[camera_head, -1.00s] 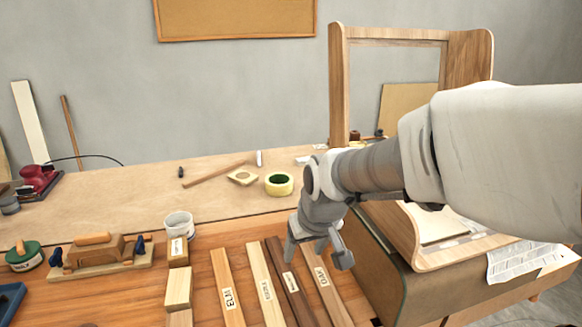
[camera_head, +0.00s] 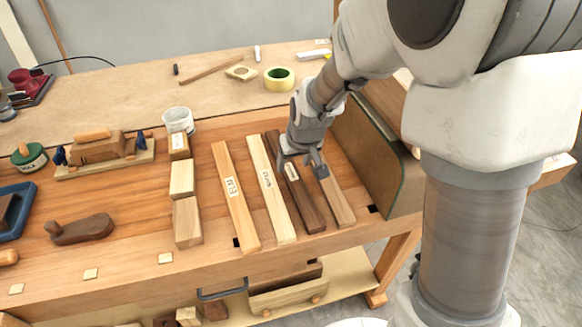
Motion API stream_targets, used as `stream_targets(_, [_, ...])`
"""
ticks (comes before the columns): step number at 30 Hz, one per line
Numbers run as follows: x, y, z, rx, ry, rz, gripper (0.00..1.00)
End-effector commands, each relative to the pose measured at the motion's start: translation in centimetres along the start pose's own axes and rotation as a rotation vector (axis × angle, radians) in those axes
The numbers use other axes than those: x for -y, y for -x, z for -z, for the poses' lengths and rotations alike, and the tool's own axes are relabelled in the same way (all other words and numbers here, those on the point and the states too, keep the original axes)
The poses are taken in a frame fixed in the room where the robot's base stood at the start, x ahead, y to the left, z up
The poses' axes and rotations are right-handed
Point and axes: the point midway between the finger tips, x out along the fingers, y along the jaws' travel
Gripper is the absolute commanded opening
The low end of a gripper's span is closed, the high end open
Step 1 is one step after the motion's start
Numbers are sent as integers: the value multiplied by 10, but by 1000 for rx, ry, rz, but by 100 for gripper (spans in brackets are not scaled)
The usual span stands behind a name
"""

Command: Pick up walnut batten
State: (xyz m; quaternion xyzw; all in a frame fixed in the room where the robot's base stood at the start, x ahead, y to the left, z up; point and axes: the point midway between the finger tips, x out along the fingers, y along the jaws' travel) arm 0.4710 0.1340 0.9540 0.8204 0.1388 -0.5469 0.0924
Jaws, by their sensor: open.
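The walnut batten (camera_head: 307,208) is the dark brown strip in a row of battens on the workbench. It lies flat, with a small pale label near its middle. My gripper (camera_head: 302,167) is open, with its fingers above the walnut batten and the lighter batten to its right. The near end of the walnut batten shows, while my gripper covers part of its far half. I cannot tell how high the fingertips are above it.
A pale batten (camera_head: 268,190) lies close on the left, and a batten labelled ELM (camera_head: 233,195) lies further left. A lighter batten (camera_head: 338,203) lies close on the right. A dark green-edged panel (camera_head: 375,150) stands right of the row. Wood blocks (camera_head: 187,222) stand left.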

Motion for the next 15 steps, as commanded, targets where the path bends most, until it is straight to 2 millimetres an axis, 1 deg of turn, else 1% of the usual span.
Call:
stream_targets(1, [0, -9, -2, 5, 0, 0, 65])
stream_targets(3, [0, -20, -1, 5, 0, 0, 65])
stream_targets(7, [0, -36, -1, 4, 1, 0, 65])
stream_targets(10, [0, -42, 0, 3, 0, 0, 65])
stream_targets(15, [0, -43, 0, 2, 0, 0, 65])
